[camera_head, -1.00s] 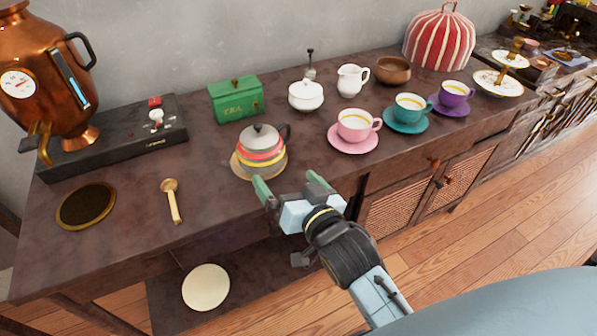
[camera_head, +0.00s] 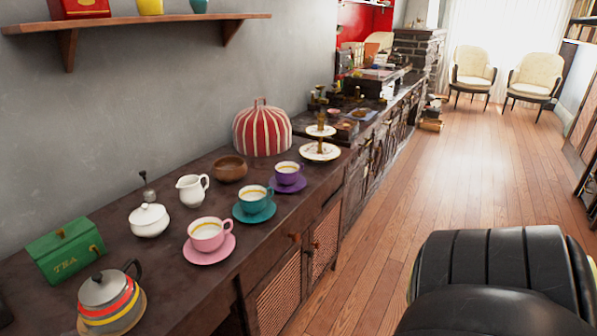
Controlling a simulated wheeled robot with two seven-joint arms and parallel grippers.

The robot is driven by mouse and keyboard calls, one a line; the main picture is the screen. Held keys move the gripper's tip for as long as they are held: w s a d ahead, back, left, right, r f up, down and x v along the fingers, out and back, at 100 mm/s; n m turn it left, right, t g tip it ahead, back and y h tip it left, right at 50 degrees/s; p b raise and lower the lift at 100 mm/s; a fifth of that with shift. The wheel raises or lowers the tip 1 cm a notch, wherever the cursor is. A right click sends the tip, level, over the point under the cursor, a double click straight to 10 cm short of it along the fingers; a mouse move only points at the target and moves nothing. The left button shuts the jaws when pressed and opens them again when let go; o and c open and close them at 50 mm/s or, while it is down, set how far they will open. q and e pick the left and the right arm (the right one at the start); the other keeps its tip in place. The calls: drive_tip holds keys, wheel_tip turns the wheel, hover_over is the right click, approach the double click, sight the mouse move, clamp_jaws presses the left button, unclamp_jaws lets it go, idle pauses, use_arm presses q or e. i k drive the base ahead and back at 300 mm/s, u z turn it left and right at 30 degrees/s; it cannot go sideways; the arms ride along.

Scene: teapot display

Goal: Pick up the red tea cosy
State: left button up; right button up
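The red tea cosy (camera_head: 263,130), a dome with red and white stripes and a small loop on top, stands upright on the dark counter (camera_head: 165,262) against the grey wall. It is in the middle of the head view, behind the wooden bowl and left of the tiered stand. Nothing covers it and no gripper is near it. Neither of my grippers shows in this view.
In front of the cosy are a wooden bowl (camera_head: 229,169), a purple cup (camera_head: 287,173), a teal cup (camera_head: 254,199) and a pink cup (camera_head: 207,235). A tiered stand (camera_head: 320,151) is to its right. A black padded seat (camera_head: 500,275) fills the lower right. Wooden floor (camera_head: 450,170) lies open beyond.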

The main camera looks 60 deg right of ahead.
sight(264, 129)
drive_tip(key=z, duration=1.65)
